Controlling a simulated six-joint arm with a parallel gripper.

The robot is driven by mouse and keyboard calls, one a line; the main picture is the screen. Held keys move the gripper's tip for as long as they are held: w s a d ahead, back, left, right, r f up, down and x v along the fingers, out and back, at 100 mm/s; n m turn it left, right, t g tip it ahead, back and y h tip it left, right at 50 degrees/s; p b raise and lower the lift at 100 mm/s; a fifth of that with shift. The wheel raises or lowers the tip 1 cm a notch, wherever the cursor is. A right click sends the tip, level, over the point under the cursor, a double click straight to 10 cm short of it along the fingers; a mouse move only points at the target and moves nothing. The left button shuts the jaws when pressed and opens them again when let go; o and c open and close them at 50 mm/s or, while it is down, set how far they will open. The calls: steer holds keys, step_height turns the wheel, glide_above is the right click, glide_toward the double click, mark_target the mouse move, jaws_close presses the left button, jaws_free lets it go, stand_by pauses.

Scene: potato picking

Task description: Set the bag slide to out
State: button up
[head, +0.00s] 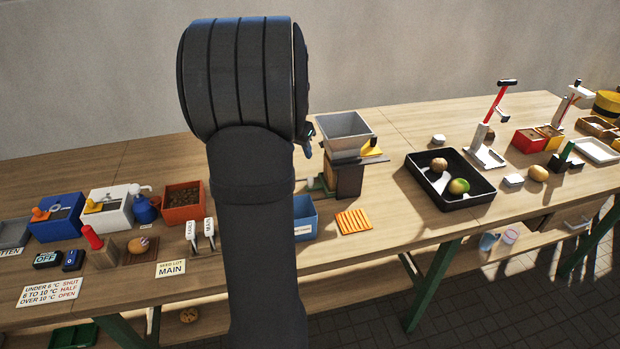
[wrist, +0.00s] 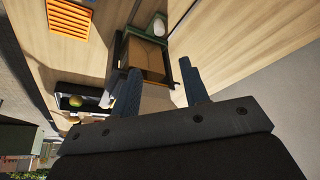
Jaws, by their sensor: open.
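A grey hopper (head: 343,128) stands on a brown stand (head: 349,181) near the middle of the table in the head view. A flat dark slide plate (head: 375,159) juts out to the right under the hopper, with a yellow block (head: 371,150) above it. I cannot tell for sure that this plate is the bag slide. In the wrist view my gripper (wrist: 160,84) is open, its two dark blue fingers apart. The brown stand (wrist: 144,58) shows beyond them. In the head view my arm hides most of the gripper, left of the hopper.
A blue bin (head: 304,217) and an orange slatted mat (head: 354,221) lie in front of the hopper. A black tray (head: 480,199) with round produce is to the right. Small levers (head: 202,240) and several bins stand left of my arm.

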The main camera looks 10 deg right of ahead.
mark_target(310, 178)
steer(key=x, duration=1.6)
steer(key=shift+f, duration=0.15)
steer(key=shift+a, duration=0.1)
jaws_close()
